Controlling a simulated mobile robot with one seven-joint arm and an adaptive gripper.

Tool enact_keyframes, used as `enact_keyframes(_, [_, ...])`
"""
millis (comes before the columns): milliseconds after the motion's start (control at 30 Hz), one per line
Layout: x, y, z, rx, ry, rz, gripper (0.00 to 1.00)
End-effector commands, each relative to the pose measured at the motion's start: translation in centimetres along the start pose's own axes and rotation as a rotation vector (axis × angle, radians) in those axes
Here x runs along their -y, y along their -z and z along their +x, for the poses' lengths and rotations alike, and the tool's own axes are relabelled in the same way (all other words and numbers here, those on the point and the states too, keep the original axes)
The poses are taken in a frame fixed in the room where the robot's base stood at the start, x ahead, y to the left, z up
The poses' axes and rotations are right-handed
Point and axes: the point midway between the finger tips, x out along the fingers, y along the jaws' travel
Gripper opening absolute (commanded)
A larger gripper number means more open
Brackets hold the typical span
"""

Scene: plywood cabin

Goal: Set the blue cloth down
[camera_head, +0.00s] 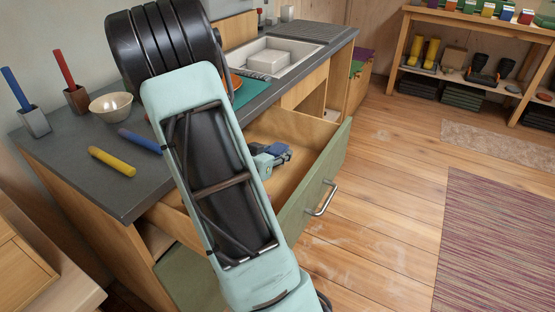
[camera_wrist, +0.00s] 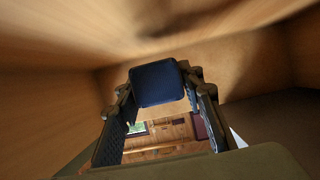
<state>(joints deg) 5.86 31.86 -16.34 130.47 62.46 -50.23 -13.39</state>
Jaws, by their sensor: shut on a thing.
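The blue cloth (camera_wrist: 158,83) shows in the wrist view as a small dark blue folded pad between the fingertips of my gripper (camera_wrist: 158,100). The fingers are closed on its sides. In the head view my gripper (camera_head: 272,157) is inside the open drawer (camera_head: 322,155), low between its walls. A bit of blue shows at its tip there, and my arm hides part of the drawer. I cannot tell whether the cloth touches the drawer floor.
The grey counter (camera_head: 70,165) holds a yellow stick (camera_head: 112,161), a blue stick (camera_head: 140,141), a bowl (camera_head: 111,106) and two holders with sticks. A sink (camera_head: 275,57) is farther back. The drawer's green front (camera_head: 318,190) juts over the clear wooden floor. A striped rug (camera_head: 500,240) lies right.

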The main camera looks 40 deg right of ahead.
Motion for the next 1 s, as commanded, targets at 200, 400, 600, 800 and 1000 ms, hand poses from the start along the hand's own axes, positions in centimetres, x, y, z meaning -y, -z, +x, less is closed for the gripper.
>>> enact_keyframes(200, [0.0,-0.8,0.4,-0.002,0.001,0.001,0.12])
enact_keyframes(400, [0.0,-1.1,0.5,-0.001,0.001,0.001,0.12])
enact_keyframes(600, [0.1,-1.7,0.8,-0.001,0.001,0.001,0.12])
enact_keyframes(800, [0.1,-1.9,0.9,-0.001,0.001,0.001,0.12])
enact_keyframes(1000, [0.0,-1.9,0.9,-0.001,0.001,0.001,0.53])
